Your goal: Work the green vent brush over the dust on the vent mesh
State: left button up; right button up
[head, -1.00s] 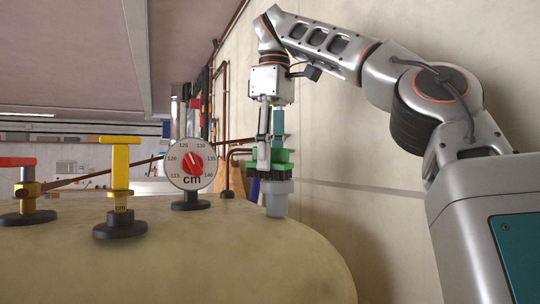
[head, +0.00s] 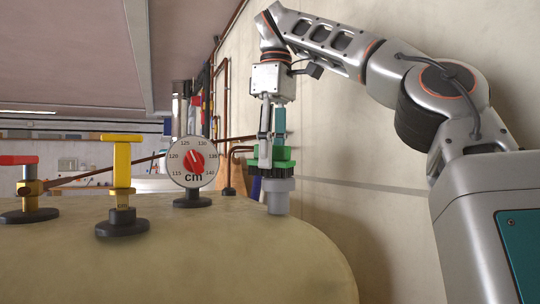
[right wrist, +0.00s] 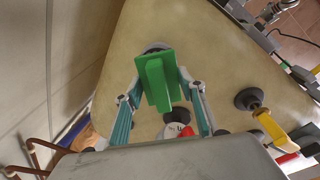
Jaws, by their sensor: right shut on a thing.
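The green vent brush (head: 283,157) is held by my right gripper (head: 271,150), with its dark bristles pointing down. The brush sits right over the top of the grey vent (head: 278,203), and the bristles appear to touch it. In the right wrist view the brush (right wrist: 156,82) lies between the two fingers of the gripper, and it covers most of the vent (right wrist: 155,47). The vent mesh and any dust on it are hidden under the brush. My left gripper is out of view.
The vent stands on a beige tank (head: 200,265). A round dial gauge (head: 193,163), a yellow-handled valve (head: 122,190) and a red-handled valve (head: 28,190) stand to its left. A plain wall (head: 390,220) is close on the right.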

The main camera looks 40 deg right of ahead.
jog(key=shift+w+d+p, duration=0.2)
jog(key=shift+w+p, duration=0.3)
jog(key=shift+w, duration=0.15)
jog(key=shift+w+d, duration=0.1)
jog(key=shift+w, duration=0.35)
jog(key=shift+s+f, duration=0.15)
jog(key=shift+s, duration=0.25)
jog(key=shift+s+a+b, duration=0.3)
jog(key=shift+s+b, duration=0.05)
jog(key=shift+s, duration=0.35)
jog(key=shift+w+d+p, duration=0.15)
jog(key=shift+w+p, duration=0.3)
jog(key=shift+w, duration=0.15)
jog(key=shift+s, duration=0.1)
